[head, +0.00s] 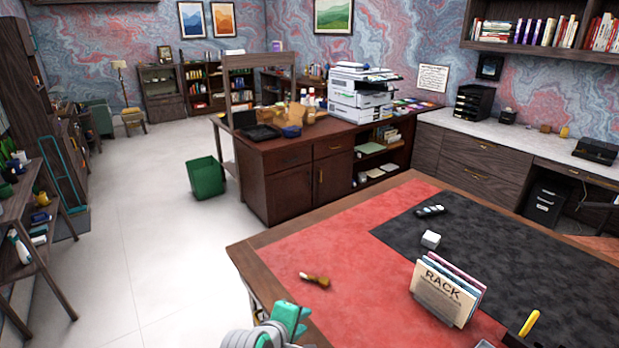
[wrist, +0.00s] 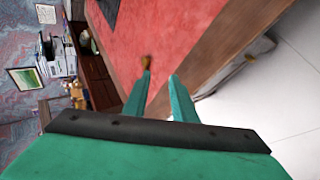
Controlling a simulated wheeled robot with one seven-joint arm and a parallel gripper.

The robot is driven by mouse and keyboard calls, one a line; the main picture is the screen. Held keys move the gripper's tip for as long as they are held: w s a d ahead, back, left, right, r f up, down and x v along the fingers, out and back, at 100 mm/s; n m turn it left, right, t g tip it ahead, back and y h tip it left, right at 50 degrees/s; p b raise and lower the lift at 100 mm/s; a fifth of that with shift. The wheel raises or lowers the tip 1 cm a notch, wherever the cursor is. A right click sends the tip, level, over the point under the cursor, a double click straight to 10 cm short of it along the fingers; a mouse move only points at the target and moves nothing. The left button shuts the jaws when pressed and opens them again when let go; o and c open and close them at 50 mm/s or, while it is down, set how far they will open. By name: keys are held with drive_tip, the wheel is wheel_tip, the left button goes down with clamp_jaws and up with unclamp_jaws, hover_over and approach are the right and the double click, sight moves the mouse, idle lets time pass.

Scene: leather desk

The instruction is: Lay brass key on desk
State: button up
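A small brown and brass-coloured item (head: 316,280) lies on the red leather of the desk (head: 365,255), a little beyond my gripper. It also shows in the wrist view (wrist: 147,62), just past the left fingertip. It is too small to tell whether it is the brass key. I see no other key.
A rack of folders (head: 447,290) stands at the front right. A white block (head: 431,240), a dark remote-like item (head: 430,211) and a yellow item (head: 529,323) lie on the black mat (head: 490,250). The red leather around the brown item is clear.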

drive_tip(key=s+d+f+m+t+y, duration=0.3)
drive_tip(key=s+f, duration=1.2)
drive_tip(key=f, duration=0.1)
drive_tip(key=s+r+m+t, duration=0.1)
drive_tip(key=s+r+m, duration=0.2)
drive_tip(key=s, duration=0.9)
drive_tip(key=s+a+r+m+t+y, duration=0.1)
drive_tip(key=s+r+m+t, duration=0.1)
drive_tip(key=s+m, duration=0.5)
drive_tip(key=v, duration=0.6)
drive_tip(key=shift+s, duration=0.15)
